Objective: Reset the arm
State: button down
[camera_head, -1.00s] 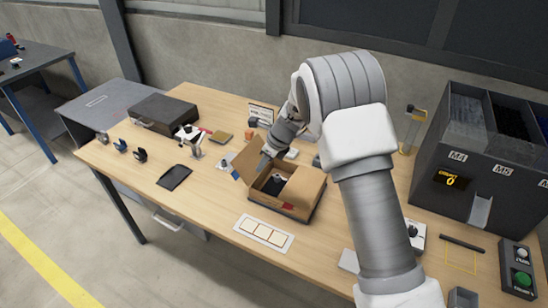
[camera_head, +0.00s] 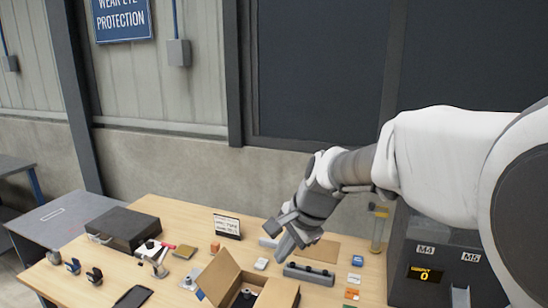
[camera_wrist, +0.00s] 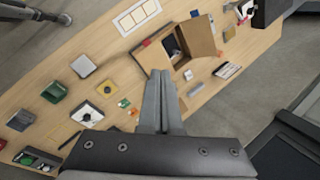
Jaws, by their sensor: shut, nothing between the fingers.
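My arm reaches in from the right in the head view. My gripper (camera_head: 286,246) is above the table, just behind and above the open cardboard box (camera_head: 276,294). In the wrist view my gripper (camera_wrist: 160,78) shows its two fingers together with nothing between them. The cardboard box (camera_wrist: 201,53) lies beyond the fingertips there, with its flaps open and a dark item inside. I cannot tell the exact height of the fingers above the table.
The wooden table (camera_head: 185,210) holds a dark case (camera_head: 122,228), a small sign (camera_head: 227,226), a grey block (camera_head: 309,274) and a black tablet (camera_head: 133,297). A dark feeder with a display (camera_head: 425,274) stands at the right. The wall is behind.

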jog(key=s+d+r+n+t+h, duration=0.1)
jog(key=s+d+n, duration=0.4)
jog(key=s, duration=0.5)
jog(key=s+d+r+n+t+h, duration=0.1)
jog(key=s+d+n+h, duration=0.1)
jog(key=s+d+n, duration=0.4)
jog(key=s+d, duration=0.1)
jog(key=s, duration=0.4)
jog(key=shift+d+r+h+b, duration=0.2)
jog(key=shift+r+h+b, duration=0.1)
jog(key=shift+b, duration=0.1)
jog(key=shift+d, duration=0.1)
